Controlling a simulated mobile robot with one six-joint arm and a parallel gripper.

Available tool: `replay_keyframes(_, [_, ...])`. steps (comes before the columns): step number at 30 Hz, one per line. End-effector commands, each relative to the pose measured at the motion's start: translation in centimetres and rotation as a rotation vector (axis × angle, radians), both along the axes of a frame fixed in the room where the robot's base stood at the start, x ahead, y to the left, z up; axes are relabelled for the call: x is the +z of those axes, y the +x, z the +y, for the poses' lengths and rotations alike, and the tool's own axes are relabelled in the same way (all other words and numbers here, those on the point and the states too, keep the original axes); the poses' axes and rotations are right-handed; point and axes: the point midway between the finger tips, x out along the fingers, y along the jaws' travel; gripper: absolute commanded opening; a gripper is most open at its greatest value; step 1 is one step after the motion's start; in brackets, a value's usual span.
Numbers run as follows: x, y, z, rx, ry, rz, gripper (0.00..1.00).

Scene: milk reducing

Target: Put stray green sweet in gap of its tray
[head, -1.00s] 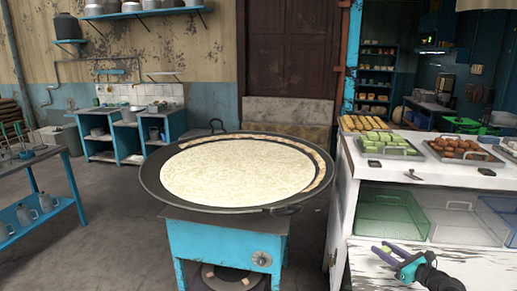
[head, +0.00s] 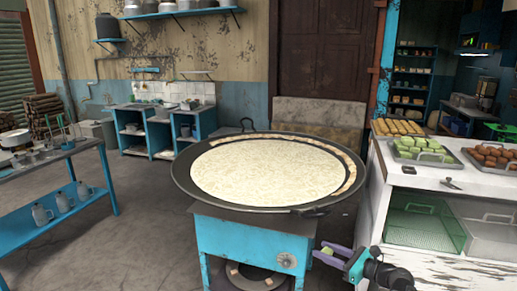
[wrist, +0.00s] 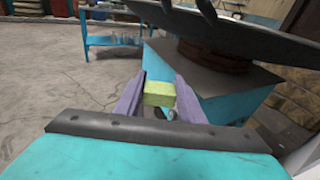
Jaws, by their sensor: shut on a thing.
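My gripper (head: 328,254) is at the lower right of the head view, in front of the counter and beside the blue stove. Its purple fingers are shut on a green sweet (wrist: 159,93), a small yellow-green block between the fingertips in the wrist view. The sweet is held in the air, over the floor. A grey metal tray (head: 428,163) stands on the white counter at the right of the head view and holds several pale green sweets (head: 418,146). A gap among them cannot be made out. My gripper is well below and left of this tray.
A wide pan (head: 183,188) of milk sits on the blue stove (head: 250,243), close to my gripper. Trays of yellow sweets (head: 397,126) and brown sweets (head: 490,155) flank the green ones. Tongs (head: 452,184) lie at the counter's front. Open floor lies left.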

Motion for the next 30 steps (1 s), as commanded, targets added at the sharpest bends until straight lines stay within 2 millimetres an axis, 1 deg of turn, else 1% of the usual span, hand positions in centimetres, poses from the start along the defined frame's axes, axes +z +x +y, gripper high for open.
replay_keyframes(1, [0.2, -0.5, 1.6, 0.026, 0.001, 0.0, 0.14])
replay_keyframes(4, [0.4, -1.4, 4.0, 0.07, 0.001, 0.002, 0.14])
replay_keyframes(6, [0.6, -2.3, 5.2, 0.096, 0.003, 0.005, 0.14])
replay_keyframes(13, [0.8, -4.2, 6.0, 0.137, 0.009, 0.017, 0.14])
replay_keyframes(30, [0.7, -4.2, 6.1, 0.146, 0.013, 0.02, 0.14])
